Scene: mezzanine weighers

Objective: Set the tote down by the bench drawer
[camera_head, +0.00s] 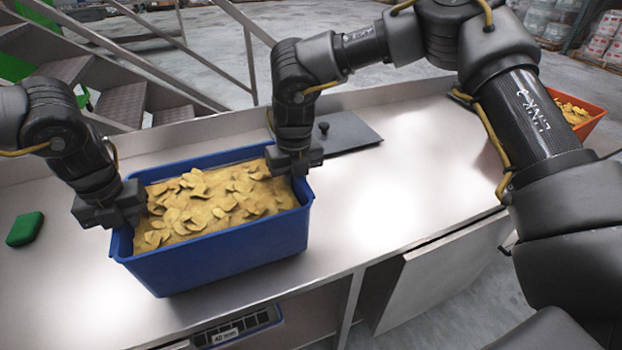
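A blue tote (222,262) full of yellow chips (215,205) is over the left part of the metal bench, near its front edge. It looks upright; I cannot tell whether its base touches the bench top. My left gripper (125,215) is at the tote's left end wall, and my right gripper (298,168) is at its right end wall. The fingers are hidden at the rim, but both appear closed on the walls. A drawer-like front with a label (235,328) shows under the bench edge, just below the tote.
The metal bench top (400,170) is clear to the right. A grey plate with a black knob (345,132) lies behind the tote. A green block (25,229) sits at the left. An orange tote of chips (580,115) is at the far right. A panel (435,275) juts out below the front edge.

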